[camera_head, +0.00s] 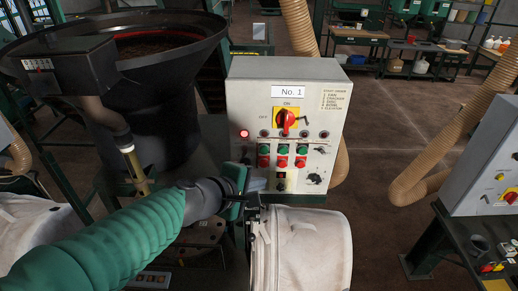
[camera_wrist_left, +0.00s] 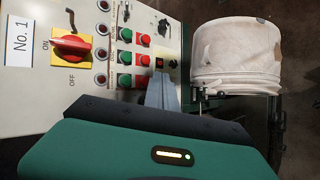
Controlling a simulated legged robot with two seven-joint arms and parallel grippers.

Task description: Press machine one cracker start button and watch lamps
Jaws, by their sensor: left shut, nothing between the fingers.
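The grey machine one panel (camera_head: 335,90), labelled No. 1, stands in front of me. It has a red rotary switch on a yellow plate (camera_head: 285,119), a row of round lamps, and green buttons (camera_head: 283,149) above red buttons (camera_head: 282,162). The leftmost lamp (camera_head: 244,133) glows red; the others look dark. My left gripper (camera_head: 256,184) is shut and empty at the panel's lower left, below the buttons. In the left wrist view its fingertips (camera_wrist_left: 162,80) point toward the panel beside the red buttons (camera_wrist_left: 142,82); contact is unclear.
A large black hopper (camera_head: 150,100) stands at left. A second grey panel (camera_head: 490,160) stands at right. Beige hoses (camera_head: 440,170) and benches are behind, with open floor between.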

